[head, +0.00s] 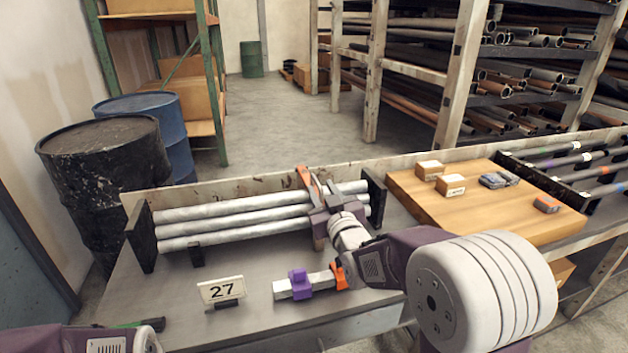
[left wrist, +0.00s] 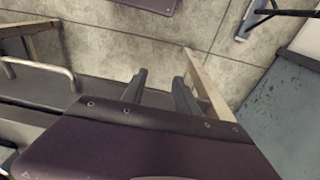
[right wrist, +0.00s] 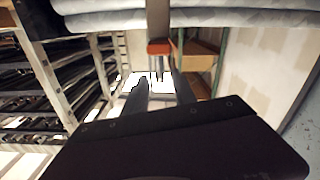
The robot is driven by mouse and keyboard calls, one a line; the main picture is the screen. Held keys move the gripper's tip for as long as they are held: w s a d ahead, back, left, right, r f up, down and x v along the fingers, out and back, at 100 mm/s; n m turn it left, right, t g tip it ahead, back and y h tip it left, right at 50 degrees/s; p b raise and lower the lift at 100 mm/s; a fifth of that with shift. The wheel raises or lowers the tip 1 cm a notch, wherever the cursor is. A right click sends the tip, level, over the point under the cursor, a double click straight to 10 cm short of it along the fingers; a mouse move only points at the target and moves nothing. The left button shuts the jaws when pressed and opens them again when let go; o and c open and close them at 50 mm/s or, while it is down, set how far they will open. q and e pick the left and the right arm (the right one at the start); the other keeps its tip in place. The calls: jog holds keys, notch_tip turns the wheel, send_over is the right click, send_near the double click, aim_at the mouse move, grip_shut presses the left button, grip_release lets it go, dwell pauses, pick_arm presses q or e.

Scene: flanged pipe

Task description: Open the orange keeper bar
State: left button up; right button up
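The orange keeper bar (head: 303,178) shows as a narrow orange piece at the back of the pipe rack, standing up over three grey pipes (head: 225,213). An orange end (right wrist: 158,47) on a brownish post shows in the right wrist view, just beyond my right fingertips. My right gripper (head: 318,187) reaches over the pipes beside the keeper bar and hides part of it. My left gripper (left wrist: 158,75) is open and empty, away from the rack.
A short pipe piece with a purple clamp (head: 299,284) and an orange part (head: 338,275) lies in front of the rack. A sign reading 27 (head: 221,290) stands to its left. A wooden board (head: 490,205) with small boxes lies at right. Drums (head: 100,160) stand behind the bench.

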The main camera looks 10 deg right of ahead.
aim_at(312, 175)
jog(key=w, duration=0.7)
jog(key=shift+a, duration=0.15)
grip_shut()
dwell(1.1)
